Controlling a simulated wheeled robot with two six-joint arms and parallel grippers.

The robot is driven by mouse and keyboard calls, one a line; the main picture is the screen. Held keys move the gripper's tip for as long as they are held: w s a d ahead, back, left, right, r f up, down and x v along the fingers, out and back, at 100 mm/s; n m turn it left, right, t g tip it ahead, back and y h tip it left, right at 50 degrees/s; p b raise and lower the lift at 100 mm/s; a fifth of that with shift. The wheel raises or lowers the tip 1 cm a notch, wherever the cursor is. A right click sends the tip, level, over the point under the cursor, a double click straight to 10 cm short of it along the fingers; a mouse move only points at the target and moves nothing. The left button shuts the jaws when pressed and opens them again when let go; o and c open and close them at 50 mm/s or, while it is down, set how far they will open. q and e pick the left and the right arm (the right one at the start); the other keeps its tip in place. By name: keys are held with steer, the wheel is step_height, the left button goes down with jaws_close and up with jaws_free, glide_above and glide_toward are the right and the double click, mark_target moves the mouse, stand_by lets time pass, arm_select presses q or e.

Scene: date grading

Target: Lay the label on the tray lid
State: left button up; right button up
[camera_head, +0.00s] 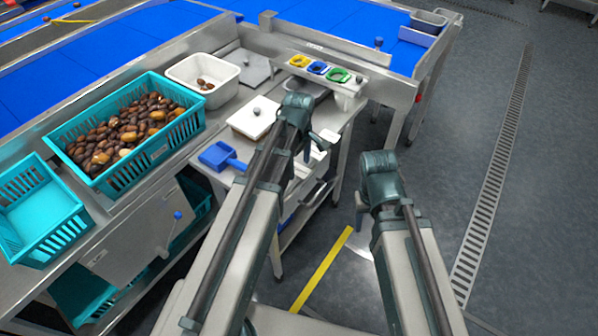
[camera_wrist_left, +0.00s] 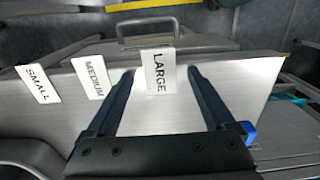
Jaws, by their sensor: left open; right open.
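Three white labels show in the left wrist view: SMALL (camera_wrist_left: 37,84), MEDIUM (camera_wrist_left: 92,77) and LARGE (camera_wrist_left: 160,71), in a row at a bare metal surface. My left gripper (camera_wrist_left: 160,75) is open, with the LARGE label between its fingertips; no finger visibly presses on it. In the head view my left gripper (camera_head: 312,146) is over the right part of the bench, mostly hidden by its own wrist. My right gripper (camera_head: 360,212) is open and empty over the floor.
A teal crate (camera_head: 62,160) full of dates and a white tub (camera_head: 182,72) with a few dates stand left and behind. A blue scoop (camera_head: 217,155) lies on the bench front. Yellow, blue and green rings (camera_head: 318,68) sit at the back.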

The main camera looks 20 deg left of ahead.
arm_select(q)
jaws_close()
stand_by(0.5)
arm_select(e)
steer(key=shift+r, duration=0.1)
